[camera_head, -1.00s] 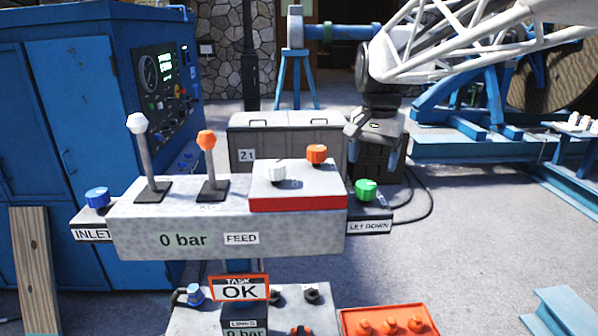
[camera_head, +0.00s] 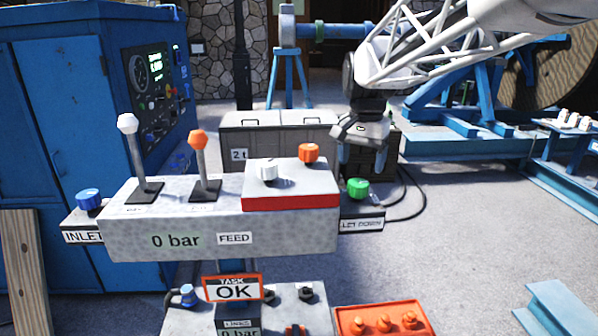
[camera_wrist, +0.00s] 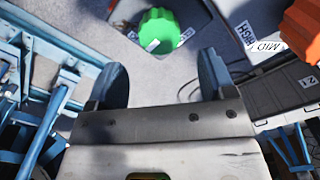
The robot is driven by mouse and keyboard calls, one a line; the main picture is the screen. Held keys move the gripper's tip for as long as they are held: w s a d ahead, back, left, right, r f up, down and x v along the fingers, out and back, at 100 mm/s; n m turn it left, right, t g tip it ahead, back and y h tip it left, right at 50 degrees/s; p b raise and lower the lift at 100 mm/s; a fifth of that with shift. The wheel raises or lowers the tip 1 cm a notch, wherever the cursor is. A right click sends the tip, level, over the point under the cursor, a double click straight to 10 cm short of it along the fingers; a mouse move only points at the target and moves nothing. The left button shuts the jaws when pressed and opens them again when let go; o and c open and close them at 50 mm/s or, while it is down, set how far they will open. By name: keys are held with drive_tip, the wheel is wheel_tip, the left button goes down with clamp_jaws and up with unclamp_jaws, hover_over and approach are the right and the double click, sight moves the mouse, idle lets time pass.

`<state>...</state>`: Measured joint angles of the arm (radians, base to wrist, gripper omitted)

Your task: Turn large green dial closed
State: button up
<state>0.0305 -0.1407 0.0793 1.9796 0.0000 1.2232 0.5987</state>
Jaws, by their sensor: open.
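The large green dial (camera_head: 358,188) sits on a small dark bracket at the right end of the grey control panel (camera_head: 130,232), above the LET DOWN label (camera_head: 361,225). In the wrist view the green dial (camera_wrist: 159,31) is beyond the fingertips, roughly between their lines. My gripper (camera_head: 362,158) is above the dial in the head view, pointing down, with its two fingers apart and nothing between them. In the wrist view the open fingers (camera_wrist: 160,75) show at left and right, apart from the dial.
An orange knob (camera_head: 309,153) and a white knob (camera_head: 267,170) stand on the red-edged block just left of the dial. A blue INLET knob (camera_head: 89,199) and two levers are farther left. A grey crate (camera_head: 265,136) stands behind.

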sight(359, 182)
drive_tip(key=shift+f, duration=3.1)
drive_tip(key=c, duration=0.9)
